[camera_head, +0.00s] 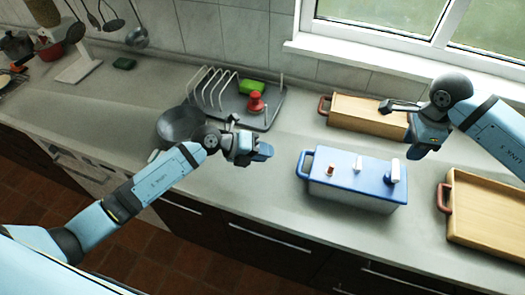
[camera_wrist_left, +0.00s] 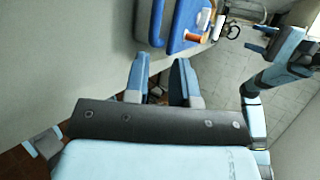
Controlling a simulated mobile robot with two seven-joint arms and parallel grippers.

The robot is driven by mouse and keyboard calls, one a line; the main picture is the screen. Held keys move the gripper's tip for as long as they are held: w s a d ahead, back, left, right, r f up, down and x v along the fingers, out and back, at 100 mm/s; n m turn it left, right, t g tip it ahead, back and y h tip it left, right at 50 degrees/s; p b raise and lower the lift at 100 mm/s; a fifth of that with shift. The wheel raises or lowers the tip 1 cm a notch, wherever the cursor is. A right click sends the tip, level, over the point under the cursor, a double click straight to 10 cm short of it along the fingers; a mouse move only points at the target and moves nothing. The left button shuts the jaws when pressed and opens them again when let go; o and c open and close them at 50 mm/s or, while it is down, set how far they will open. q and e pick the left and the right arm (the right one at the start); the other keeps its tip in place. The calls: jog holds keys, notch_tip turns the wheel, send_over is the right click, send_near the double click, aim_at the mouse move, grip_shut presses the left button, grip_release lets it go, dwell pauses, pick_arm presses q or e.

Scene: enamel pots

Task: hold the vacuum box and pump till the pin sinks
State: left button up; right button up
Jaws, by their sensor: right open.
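The vacuum box (camera_head: 352,198) stands on the counter, white with a blue lid and a blue loop handle (camera_head: 304,163) on its left end. A small red-and-white pin (camera_head: 331,168) stands up on the lid's left part. The white pump knob (camera_head: 395,171) rises at the lid's right end. In the left wrist view the blue lid (camera_wrist_left: 183,28) shows beyond my fingers. My left gripper (camera_head: 262,150) is left of the handle, apart from it; its fingers (camera_wrist_left: 160,78) are parted and empty. My right gripper (camera_head: 424,140) is above and right of the pump, empty and not touching it.
A wooden box (camera_head: 365,112) with a red handle stands behind the vacuum box, and a wooden tray (camera_head: 490,215) stands to the right. A dish rack (camera_head: 225,105) with a red item and a green sponge, and a dark pan (camera_head: 180,125), are behind my left arm.

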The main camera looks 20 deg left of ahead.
aim_at(301, 160)
pick_arm(q)
jog(key=x, duration=1.3)
jog(key=shift+w+d+f, duration=0.1)
jog(key=shift+w+f, duration=0.2)
